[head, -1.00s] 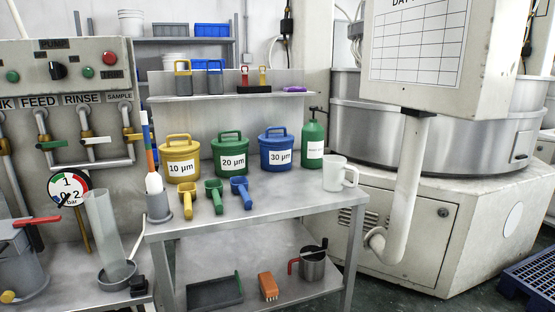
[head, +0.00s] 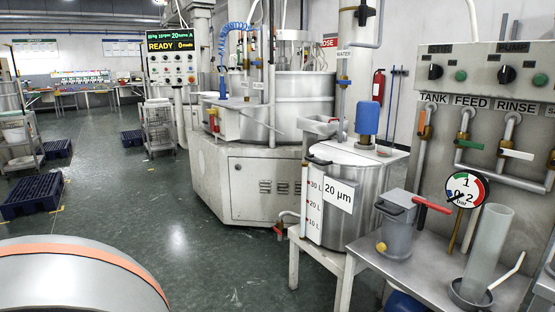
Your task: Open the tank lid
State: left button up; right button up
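The steel tank (head: 328,228) stands on a pale stand right of the middle in the head view. It carries a "20 µm" label and a litre scale. Its flat grey lid (head: 338,154) lies on top and looks shut, with a black handle (head: 318,161) at the left front edge. A blue motor-like cylinder (head: 367,118) rises from the back of the top. Neither of my grippers is in view.
A steel bench right of the tank holds a grey vessel with a red lever (head: 400,225) and a clear cylinder (head: 487,245). A valve panel (head: 455,70) stands behind. A large lapping machine (head: 255,180) is beyond. Open green floor (head: 215,265) lies to the left.

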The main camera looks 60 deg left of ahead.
aim_at(331, 155)
jog(key=u, duration=1.4)
